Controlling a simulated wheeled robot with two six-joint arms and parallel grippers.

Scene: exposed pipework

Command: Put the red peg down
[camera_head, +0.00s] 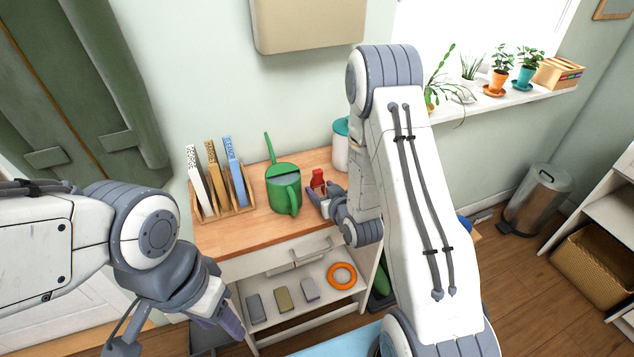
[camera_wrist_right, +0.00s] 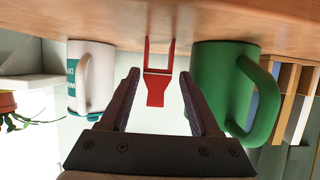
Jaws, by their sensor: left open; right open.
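The red peg (camera_head: 318,178) is on the wooden tabletop beside the green watering can. In the right wrist view, which is upside down, the red peg (camera_wrist_right: 156,90) shows two prongs meeting the wood and a wider handle end pointing away from it. My right gripper (camera_head: 318,199) is at the peg, low over the tabletop. Its two fingers are spread on either side of the peg with visible gaps. My left gripper (camera_head: 226,322) is low in front of the cabinet, empty, and partly hidden by its own wrist.
The green watering can (camera_head: 284,188) stands close left of the peg. A book rack (camera_head: 222,203) is further left. A white and teal container (camera_head: 340,150) stands behind my right arm. The shelf below holds several small blocks and an orange ring (camera_head: 342,265). The tabletop's front left is clear.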

